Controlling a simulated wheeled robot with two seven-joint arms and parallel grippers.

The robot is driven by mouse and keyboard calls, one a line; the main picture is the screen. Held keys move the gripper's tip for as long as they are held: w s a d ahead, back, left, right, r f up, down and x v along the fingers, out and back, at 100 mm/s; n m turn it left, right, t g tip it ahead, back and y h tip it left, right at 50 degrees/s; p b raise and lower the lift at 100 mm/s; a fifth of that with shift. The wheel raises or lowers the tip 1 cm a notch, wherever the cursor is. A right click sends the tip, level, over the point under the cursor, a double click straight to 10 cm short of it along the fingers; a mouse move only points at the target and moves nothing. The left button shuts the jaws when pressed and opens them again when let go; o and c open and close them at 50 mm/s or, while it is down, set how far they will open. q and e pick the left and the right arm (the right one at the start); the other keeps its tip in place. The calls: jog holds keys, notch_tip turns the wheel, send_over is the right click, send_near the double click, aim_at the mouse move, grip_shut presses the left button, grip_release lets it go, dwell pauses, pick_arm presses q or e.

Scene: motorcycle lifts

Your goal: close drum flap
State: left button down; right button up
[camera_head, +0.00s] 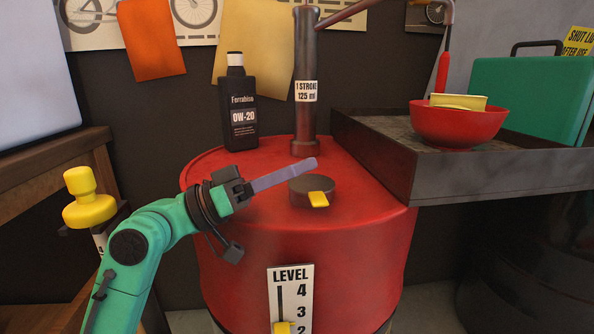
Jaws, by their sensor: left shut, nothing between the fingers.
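The red drum (355,240) stands in the middle of the head view. On its top sits a dark round fitting (300,187) with a yellow tab (318,199) facing me; it looks like the flap, and it appears to lie flat. My left gripper (312,164) reaches in from the left, above the drum top. Its grey-purple fingers are shut with nothing between them, and their tips are just behind and above the dark fitting. I cannot tell whether they touch it. My right gripper is not in view.
A pump column (306,120) rises behind the fitting. A black oil bottle (238,105) stands at the drum's back left. A dark metal tray (380,160) with a red bowl (455,125) adjoins the right. A yellow knob (85,205) is left of my arm.

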pick_arm(q)
jog(key=shift+r, duration=0.1)
dwell(0.3)
jog(key=shift+r, duration=0.35)
notch_tip(320, 180, up, 19)
jog(key=p, duration=0.5)
jog(key=shift+p, duration=0.35)
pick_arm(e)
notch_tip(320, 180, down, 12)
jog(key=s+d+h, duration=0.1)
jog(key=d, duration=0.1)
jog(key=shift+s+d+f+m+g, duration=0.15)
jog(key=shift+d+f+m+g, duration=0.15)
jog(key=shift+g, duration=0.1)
